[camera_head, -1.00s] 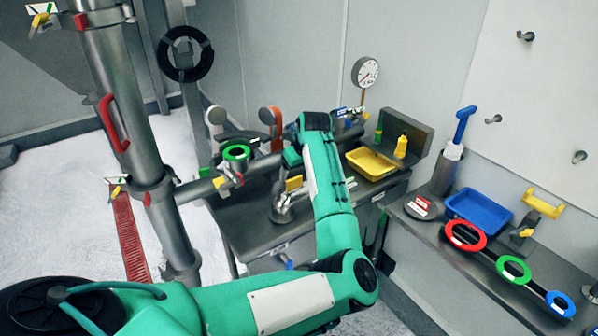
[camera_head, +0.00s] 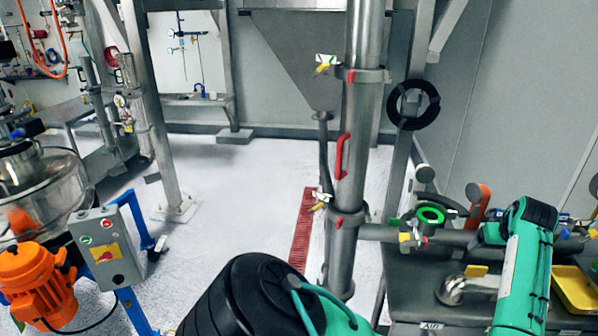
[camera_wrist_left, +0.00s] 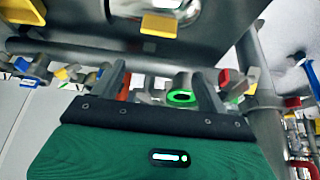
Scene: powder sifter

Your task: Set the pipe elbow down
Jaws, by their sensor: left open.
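A shiny metal pipe elbow (camera_head: 452,290) rests on the dark grey bench (camera_head: 415,275) at the lower right of the head view, apart from my arm. A shiny metal part, seemingly the same elbow (camera_wrist_left: 190,12), is cut off at the top of the left wrist view. My left gripper (camera_wrist_left: 165,88) is open, with nothing visible held between its fingers. In the head view my green forearm largely hides it. The fingers point toward the pipe with a green ring (camera_wrist_left: 181,97). My right gripper is not in view.
A vertical steel pipe (camera_head: 353,150) with a red handle stands left of the bench. A yellow tray (camera_head: 577,290) lies right of my forearm. An orange motor (camera_head: 42,282) and grey control box (camera_head: 106,247) stand at left. The white floor between is open.

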